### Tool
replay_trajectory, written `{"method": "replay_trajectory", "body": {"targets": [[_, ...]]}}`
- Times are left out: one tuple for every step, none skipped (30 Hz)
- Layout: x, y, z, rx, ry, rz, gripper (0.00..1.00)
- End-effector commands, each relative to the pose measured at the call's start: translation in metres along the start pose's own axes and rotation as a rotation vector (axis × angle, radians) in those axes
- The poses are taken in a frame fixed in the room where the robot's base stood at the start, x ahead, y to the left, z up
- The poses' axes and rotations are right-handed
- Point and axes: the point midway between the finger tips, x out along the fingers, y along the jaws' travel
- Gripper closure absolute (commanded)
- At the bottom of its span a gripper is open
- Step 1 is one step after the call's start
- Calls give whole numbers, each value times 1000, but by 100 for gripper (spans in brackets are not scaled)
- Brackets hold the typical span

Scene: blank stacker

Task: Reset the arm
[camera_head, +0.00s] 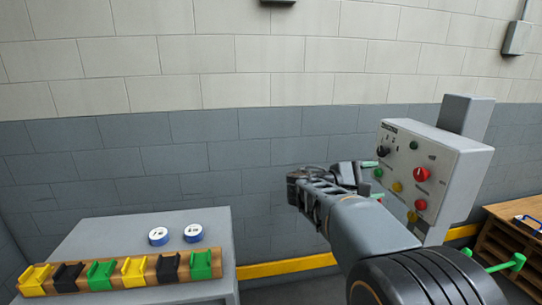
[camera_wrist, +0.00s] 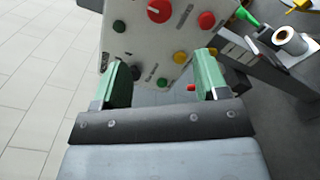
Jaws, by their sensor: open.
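My gripper (camera_head: 373,180) is in front of the grey control box (camera_head: 450,195) in the head view, its green fingertips close to the panel's left edge. In the wrist view my gripper (camera_wrist: 164,72) has its two green fingers wide apart, with nothing held between them. The panel (camera_wrist: 148,42) fills the space beyond the fingers and carries red, yellow and green buttons and a red knob (camera_wrist: 159,10). I cannot tell whether a finger touches the panel. My arm stretches from the lower right of the head view toward the box.
A grey table (camera_head: 110,234) at left bears a wooden rack (camera_head: 105,287) of yellow, black and green holders and two blue-white rolls (camera_head: 158,236). A wooden pallet stack (camera_head: 510,245) stands at right. A green handle (camera_head: 508,263) shows at lower right. Tiled floor (camera_wrist: 40,80) is clear at left in the wrist view.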

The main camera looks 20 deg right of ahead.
Motion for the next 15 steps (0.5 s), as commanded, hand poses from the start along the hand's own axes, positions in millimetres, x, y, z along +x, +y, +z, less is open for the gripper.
{"method": "replay_trajectory", "body": {"targets": [[0,0,0,6,2,1,33],[0,0,-2,14,14,1,33],[0,-4,-8,26,40,-18,33],[0,-8,-12,33,63,-40,33],[-1,-17,-18,35,90,-70,33],[-3,-32,-28,38,132,-123,33],[-5,-44,-34,44,168,-172,33],[-8,-58,-39,54,207,-228,33],[-15,-76,-44,76,261,-313,33],[-22,-90,-46,96,304,-381,33],[-31,-103,-47,121,345,-455,33],[-44,-118,-46,158,399,-553,33],[-55,-129,-44,189,436,-627,33],[-66,-139,-42,221,471,-700,33],[-82,-150,-38,267,513,-798,33]]}}
